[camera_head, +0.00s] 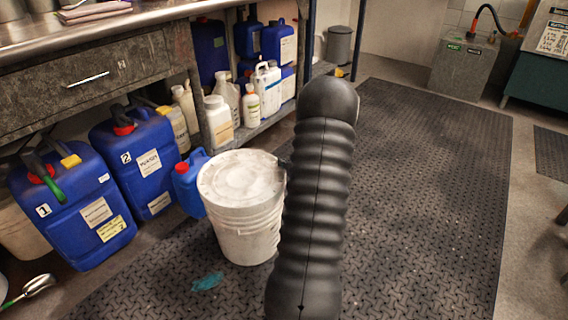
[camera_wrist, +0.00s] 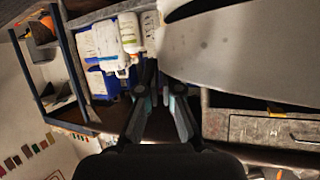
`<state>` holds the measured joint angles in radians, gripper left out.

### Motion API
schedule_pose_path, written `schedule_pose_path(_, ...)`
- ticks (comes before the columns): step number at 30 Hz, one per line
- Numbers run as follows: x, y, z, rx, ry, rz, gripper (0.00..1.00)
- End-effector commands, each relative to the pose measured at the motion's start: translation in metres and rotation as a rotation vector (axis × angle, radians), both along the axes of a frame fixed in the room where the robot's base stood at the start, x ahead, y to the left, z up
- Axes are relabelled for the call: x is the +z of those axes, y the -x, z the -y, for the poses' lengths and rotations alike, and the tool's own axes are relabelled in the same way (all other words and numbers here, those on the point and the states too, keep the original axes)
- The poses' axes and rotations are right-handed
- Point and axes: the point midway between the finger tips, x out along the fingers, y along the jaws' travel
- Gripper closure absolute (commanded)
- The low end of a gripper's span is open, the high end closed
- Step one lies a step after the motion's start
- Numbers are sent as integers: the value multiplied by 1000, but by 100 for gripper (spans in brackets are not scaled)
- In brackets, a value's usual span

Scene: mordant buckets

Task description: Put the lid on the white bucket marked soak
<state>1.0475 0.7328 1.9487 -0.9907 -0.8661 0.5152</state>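The white bucket (camera_head: 246,238) stands on the black floor mat, left of my arm in the head view. The pale round lid (camera_head: 240,180) lies over its mouth, roughly level; whether it is fully seated I cannot tell. No soak marking is readable. In the wrist view the lid (camera_wrist: 250,65) fills the upper right as a large pale surface. My gripper (camera_wrist: 158,92) has its fingertips close together at the lid's edge and appears shut on it. In the head view my arm hides most of the gripper, at the lid's right edge.
Blue canisters (camera_head: 68,205) stand left of the bucket under the workbench (camera_head: 100,70). A smaller blue jug (camera_head: 187,182) is close beside the bucket. White bottles (camera_head: 218,122) fill the low shelf. The mat (camera_head: 430,190) to the right is clear.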

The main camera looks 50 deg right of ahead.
Motion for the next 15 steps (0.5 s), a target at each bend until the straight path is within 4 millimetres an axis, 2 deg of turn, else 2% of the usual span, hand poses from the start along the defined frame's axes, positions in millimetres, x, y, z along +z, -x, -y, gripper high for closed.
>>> schedule_pose_path(15,-11,0,0,0,-1,1,100)
